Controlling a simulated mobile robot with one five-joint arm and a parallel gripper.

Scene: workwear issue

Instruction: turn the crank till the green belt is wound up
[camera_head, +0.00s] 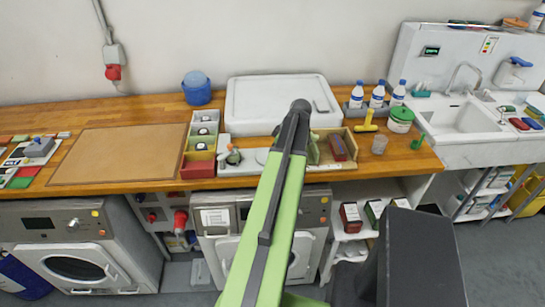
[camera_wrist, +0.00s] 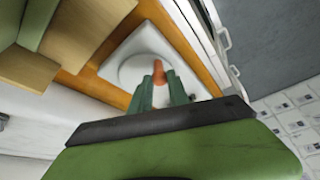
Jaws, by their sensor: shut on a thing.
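The crank's round white disc (camera_wrist: 132,70) sits on a square white plate (camera_wrist: 146,40) in the wrist view. The orange-brown crank handle (camera_wrist: 159,70) stands up from it. My gripper (camera_wrist: 161,88) has its green fingers shut on the handle. In the head view the pale plate (camera_head: 240,168) lies near the front edge of the counter, and my green arm covers its right side, hiding the gripper and handle. A small greenish thing (camera_head: 233,157) sits on the plate's left part; I cannot tell if it is the green belt.
Red and green boxes (camera_head: 198,165) stand left of the plate. A wooden tray with a dark red item (camera_head: 338,148) stands right of my arm. A large white lidded box (camera_head: 250,105) is behind. A brown mat (camera_head: 115,155) leaves flat room at left.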

